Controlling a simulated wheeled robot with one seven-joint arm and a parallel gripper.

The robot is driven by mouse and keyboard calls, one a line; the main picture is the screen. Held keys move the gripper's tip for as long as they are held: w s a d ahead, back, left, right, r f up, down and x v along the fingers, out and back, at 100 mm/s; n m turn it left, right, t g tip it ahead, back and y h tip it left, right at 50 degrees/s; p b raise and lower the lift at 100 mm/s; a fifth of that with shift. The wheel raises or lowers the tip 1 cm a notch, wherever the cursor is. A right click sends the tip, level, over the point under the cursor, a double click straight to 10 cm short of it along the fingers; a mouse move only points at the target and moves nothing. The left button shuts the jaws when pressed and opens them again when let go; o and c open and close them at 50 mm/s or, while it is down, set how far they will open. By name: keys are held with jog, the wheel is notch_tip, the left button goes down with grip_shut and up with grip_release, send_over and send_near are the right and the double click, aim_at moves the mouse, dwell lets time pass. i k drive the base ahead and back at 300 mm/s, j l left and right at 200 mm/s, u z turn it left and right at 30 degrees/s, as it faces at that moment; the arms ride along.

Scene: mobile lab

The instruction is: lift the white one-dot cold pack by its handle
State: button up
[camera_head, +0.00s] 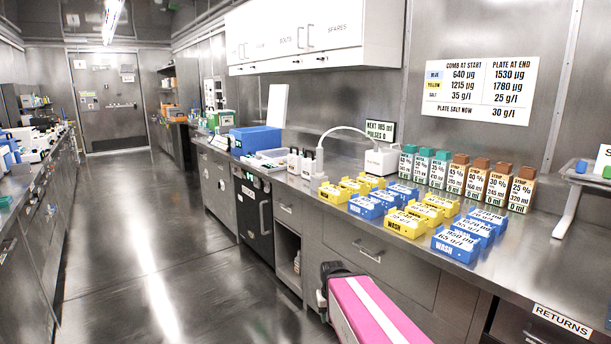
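Several small white blocks with dark tops stand close together on the right-hand steel counter, left of the tubing. The nearer white block (307,168) and the one beside it (293,162) may be cold packs. Their dot marks and handles are too small to tell, so I cannot say which one has one dot. My gripper is not in view. A pink part with a white stripe and a dark end, probably my arm, rises at the bottom centre in front of the counter, well apart from the white blocks.
A white pump-like device (381,161) with a curved tube stands right of the blocks. Yellow trays (405,224) and blue trays (456,245) cover the counter in front of several labelled bottles (478,178). A blue box (256,140) stands further back. The aisle floor (140,240) is clear.

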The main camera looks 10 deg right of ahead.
aim_at(308, 165)
jog(key=i+j, duration=0.3)
jog(key=i+j+z, duration=0.1)
jog(key=i+j, duration=0.25)
jog(key=j, duration=0.2)
jog(key=i+j, duration=0.3)
jog(key=j, duration=0.15)
jog(key=i+j+z, duration=0.1)
jog(key=i+j, duration=0.2)
jog(key=j, duration=0.15)
jog(key=i+j, duration=0.25)
jog(key=j, duration=0.2)
jog(key=l, duration=0.5)
jog(key=z, duration=0.05)
